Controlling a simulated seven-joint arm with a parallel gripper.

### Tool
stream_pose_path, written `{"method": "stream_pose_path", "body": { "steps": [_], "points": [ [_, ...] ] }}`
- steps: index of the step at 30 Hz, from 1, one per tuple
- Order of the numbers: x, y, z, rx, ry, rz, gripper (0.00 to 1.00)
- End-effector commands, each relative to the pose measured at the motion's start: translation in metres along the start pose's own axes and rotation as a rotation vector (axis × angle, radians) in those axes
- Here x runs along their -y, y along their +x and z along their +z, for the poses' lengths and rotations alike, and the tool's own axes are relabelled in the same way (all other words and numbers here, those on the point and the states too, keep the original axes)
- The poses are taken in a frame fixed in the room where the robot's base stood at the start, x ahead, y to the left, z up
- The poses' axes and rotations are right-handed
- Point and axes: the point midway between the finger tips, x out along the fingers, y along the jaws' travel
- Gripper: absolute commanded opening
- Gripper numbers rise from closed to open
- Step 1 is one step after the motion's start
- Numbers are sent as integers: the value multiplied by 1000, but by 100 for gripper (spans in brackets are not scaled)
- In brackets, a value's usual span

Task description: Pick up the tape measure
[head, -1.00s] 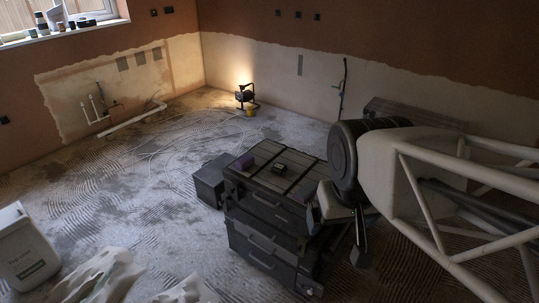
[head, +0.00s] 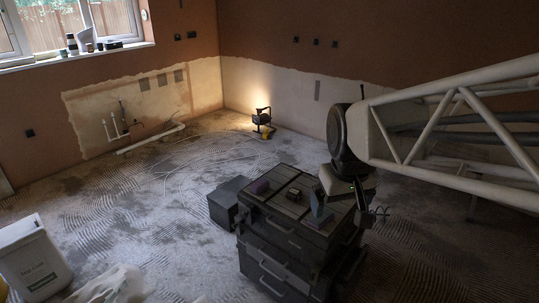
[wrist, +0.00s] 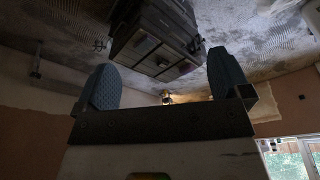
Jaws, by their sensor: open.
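My gripper (head: 340,208) is open and appears over the right part of a dark toolbox stack (head: 283,224). In the wrist view, its two blue-grey padded fingers stand wide apart with nothing between them (wrist: 165,76). On the toolbox lid are a small purple block (head: 259,187) and, to its right, a small dark block (head: 294,194) with a paler top. The dark block may be the tape measure, but it is too small to tell. The toolbox also shows upside down in the wrist view (wrist: 150,30).
A dark box (head: 227,201) stands left of the toolbox. A lit work lamp (head: 262,119) is on the floor at the back, with a small yellow item (head: 266,132) beside it. A white tub (head: 33,257) stands front left. The floor between is mostly clear.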

Motion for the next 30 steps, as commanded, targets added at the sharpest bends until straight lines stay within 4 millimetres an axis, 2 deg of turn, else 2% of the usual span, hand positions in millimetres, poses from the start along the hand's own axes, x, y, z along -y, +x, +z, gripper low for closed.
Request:
{"method": "stream_pose_path", "body": {
  "steps": [3, 17, 30],
  "points": [
    [-4, 6, -29, 11, -35, -2, 96],
    [-19, 40, -134, 45, -173, -11, 96],
    [-34, 97, -230, 77, -305, -25, 96]
  ]
}}
